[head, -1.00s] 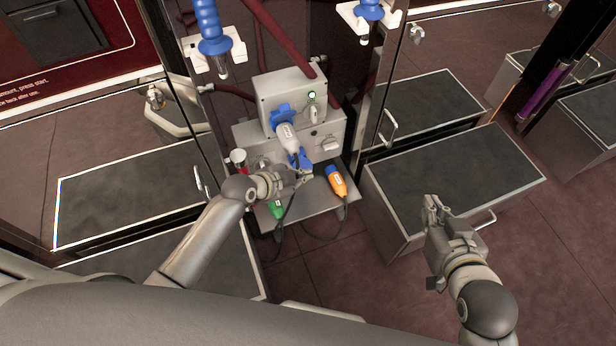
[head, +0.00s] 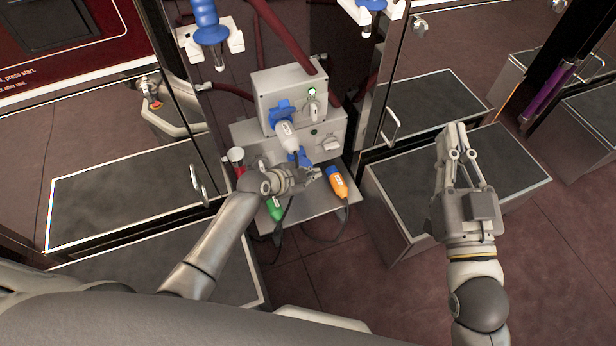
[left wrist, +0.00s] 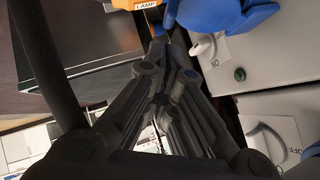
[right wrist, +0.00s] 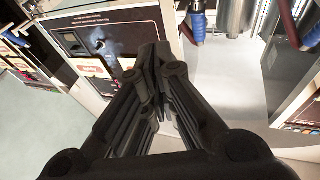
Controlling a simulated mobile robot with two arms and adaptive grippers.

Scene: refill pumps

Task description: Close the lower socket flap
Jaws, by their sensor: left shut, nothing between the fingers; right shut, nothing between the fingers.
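The grey lower socket box (head: 338,126) stands on a low shelf, and its blue lower socket flap (head: 301,157) shows beside the white plug. Whether the flap is open or shut is hard to tell. In the left wrist view a blue part (left wrist: 235,14), likely this flap, is close to the fingertips. My left gripper (head: 318,173) is shut and empty, just below and right of the flap; contact is unclear. My right gripper (head: 454,130) is shut and empty, out over the right dark-topped cabinet.
The upper box (head: 289,88) holds the white plug (head: 287,136). An orange plug (head: 338,183) and a green plug (head: 274,208) stand at the shelf (head: 300,205), close to my left gripper. Blue-handled nozzles (head: 207,20) hang above. Floor at the lower right is clear.

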